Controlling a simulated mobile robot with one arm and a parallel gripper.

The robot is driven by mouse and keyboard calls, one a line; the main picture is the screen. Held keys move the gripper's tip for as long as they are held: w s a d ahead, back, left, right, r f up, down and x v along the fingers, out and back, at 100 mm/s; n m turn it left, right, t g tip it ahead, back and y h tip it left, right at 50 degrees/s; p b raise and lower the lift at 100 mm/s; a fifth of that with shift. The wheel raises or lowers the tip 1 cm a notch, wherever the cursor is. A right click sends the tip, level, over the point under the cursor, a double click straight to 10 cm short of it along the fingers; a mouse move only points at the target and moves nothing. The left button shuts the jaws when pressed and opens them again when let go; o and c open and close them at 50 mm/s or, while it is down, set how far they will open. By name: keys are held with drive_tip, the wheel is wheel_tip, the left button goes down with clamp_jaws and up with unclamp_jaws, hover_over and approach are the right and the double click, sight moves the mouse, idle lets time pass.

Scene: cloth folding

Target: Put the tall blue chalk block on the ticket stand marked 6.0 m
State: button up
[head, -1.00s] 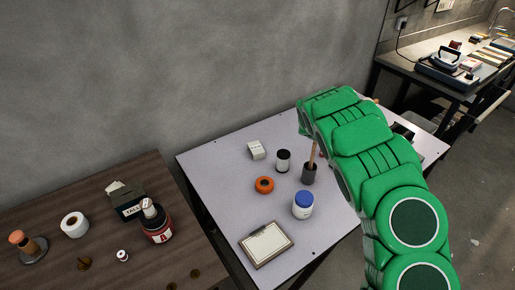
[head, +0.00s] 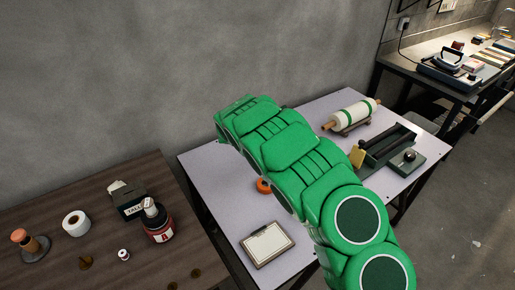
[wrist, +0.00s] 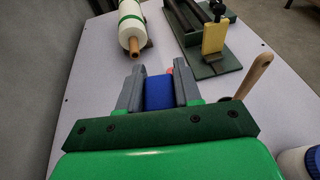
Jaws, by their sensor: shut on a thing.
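My gripper (wrist: 158,88) is shut on a blue block (wrist: 159,92), with one grey finger on each side of it, above the pale table (wrist: 90,85). A bit of red shows just beyond the block. In the head view my green arm reaches to the upper left over the pale table, and the gripper and block are hidden. I cannot make out a ticket stand marked 6.0 m in either view.
The pale table also bears a white roll with green bands (head: 352,115), a dark green device (head: 388,148), a yellow piece (head: 357,156), a clipboard (head: 267,244) and an orange ring (head: 263,186). A brown table (head: 50,200) with several items stands at left.

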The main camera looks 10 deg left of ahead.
drive_tip(key=shift+s+a+n+t+y, duration=2.3)
drive_tip(key=shift+s+a+n+y, duration=1.1)
drive_tip(key=shift+a, duration=2.25)
drive_tip(key=shift+m+h, duration=0.3)
drive_tip(key=shift+h, duration=0.2)
drive_tip(key=shift+w+a+f, duration=0.8)
drive_tip(key=shift+w+f, duration=0.65)
drive_tip(key=shift+w, duration=0.5)
drive_tip(key=shift+w+a+f, duration=0.75)
drive_tip(key=shift+w+f, duration=0.75)
drive_tip(key=shift+w, duration=0.45)
drive_tip(key=shift+w+a+f, duration=0.8)
drive_tip(key=shift+w+f, duration=0.65)
drive_tip(key=shift+w, duration=0.5)
drive_tip(key=shift+w+a+f, duration=0.1)
drive_tip(key=shift+w+f, duration=0.15)
drive_tip(key=shift+f, duration=1.65)
